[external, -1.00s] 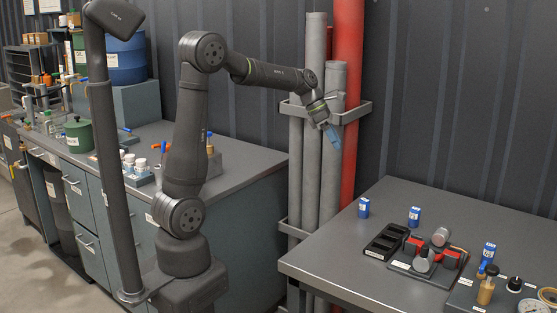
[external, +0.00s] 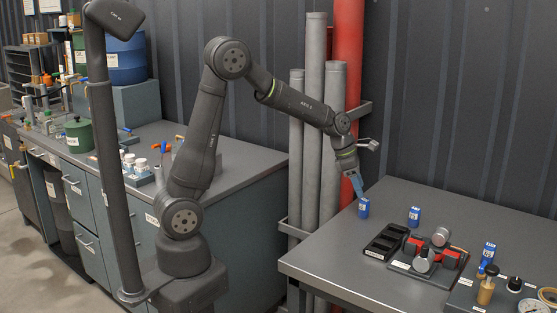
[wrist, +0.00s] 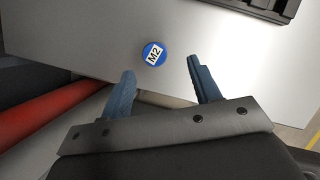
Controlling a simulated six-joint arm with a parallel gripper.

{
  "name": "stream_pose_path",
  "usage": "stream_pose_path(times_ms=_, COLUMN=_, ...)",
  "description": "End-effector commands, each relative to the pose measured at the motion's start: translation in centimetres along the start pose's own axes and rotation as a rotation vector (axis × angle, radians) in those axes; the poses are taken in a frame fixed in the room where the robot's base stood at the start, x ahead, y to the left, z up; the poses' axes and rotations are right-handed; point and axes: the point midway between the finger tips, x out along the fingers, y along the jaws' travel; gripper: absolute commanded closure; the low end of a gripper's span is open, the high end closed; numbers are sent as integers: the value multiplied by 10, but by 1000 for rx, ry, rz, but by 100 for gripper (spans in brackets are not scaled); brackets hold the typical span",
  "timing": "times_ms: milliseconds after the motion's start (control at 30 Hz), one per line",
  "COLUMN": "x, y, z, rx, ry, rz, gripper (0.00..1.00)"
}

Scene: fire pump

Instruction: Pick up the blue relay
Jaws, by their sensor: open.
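A blue relay (external: 364,208) with a white label stands upright near the back left edge of the right-hand table. In the wrist view its round blue top (wrist: 154,54) shows a white label reading M2. My gripper (external: 357,187) is open and just above this relay, pointing down at a tilt.
A black slotted tray (external: 386,242) lies on the table (external: 335,262), beside a red and grey pump assembly (external: 433,254). Grey pipes and a red pipe (external: 349,60) rise behind my arm.

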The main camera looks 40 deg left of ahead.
Motion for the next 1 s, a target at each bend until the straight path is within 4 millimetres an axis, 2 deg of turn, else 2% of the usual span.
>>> stream_pose_path(times_ms=100, x=21, y=0, z=0, rx=-1, ry=1, rz=-2, gripper=43)
stream_pose_path(times_ms=367, x=39, y=1, z=-1, rx=0, ry=0, rz=0, gripper=43)
stream_pose_path(times_ms=700, x=82, y=8, z=-8, rx=0, ry=0, rz=-1, gripper=43)
stream_pose_path(times_ms=1000, x=88, y=8, z=-8, rx=-1, ry=-2, rz=0, gripper=43)
